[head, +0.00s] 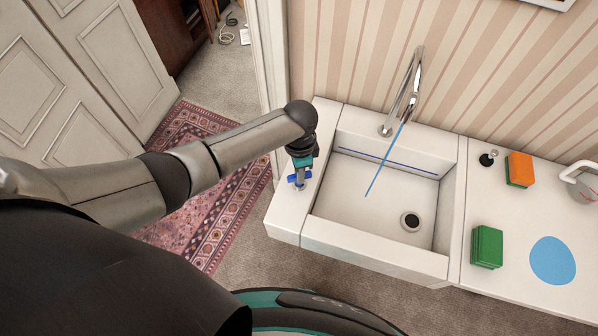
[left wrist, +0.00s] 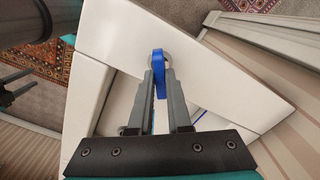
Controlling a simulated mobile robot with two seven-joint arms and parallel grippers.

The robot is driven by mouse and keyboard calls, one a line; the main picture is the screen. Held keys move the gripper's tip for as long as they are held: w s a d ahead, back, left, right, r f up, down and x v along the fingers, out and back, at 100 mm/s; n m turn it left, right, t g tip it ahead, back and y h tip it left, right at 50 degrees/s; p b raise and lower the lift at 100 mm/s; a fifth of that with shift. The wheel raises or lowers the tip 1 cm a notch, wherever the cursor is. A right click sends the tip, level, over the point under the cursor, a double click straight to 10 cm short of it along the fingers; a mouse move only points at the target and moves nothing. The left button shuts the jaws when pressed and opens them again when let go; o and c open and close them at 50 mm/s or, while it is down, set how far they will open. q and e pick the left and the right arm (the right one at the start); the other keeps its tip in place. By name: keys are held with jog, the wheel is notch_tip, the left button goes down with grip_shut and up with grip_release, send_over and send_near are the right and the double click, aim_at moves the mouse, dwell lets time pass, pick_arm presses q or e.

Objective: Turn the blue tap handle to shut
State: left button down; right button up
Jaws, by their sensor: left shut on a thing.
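The blue tap handle (head: 292,179) stands on the white ledge at the left side of the sink. In the left wrist view the handle (left wrist: 158,60) is a narrow upright blue bar between the fingertips. My left gripper (head: 299,174) reaches down onto it and is shut on it; the fingers (left wrist: 160,76) partly hide it. The chrome tap spout (head: 414,75) rises at the sink's back, and a thin blue stream (head: 382,168) runs from it into the basin.
The white sink (head: 375,258) has a dark drain (head: 410,222) and a blue line on its back wall. On the counter at right are a green sponge (head: 487,247), an orange-and-green sponge (head: 519,169), a dark stopper (head: 488,158) and a blue disc (head: 552,260).

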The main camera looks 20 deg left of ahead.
pick_arm(q)
jog(key=m, duration=0.2)
jog(key=shift+m, duration=1.3)
jog(key=shift+m, duration=1.1)
jog(key=c, duration=0.7)
grip_release()
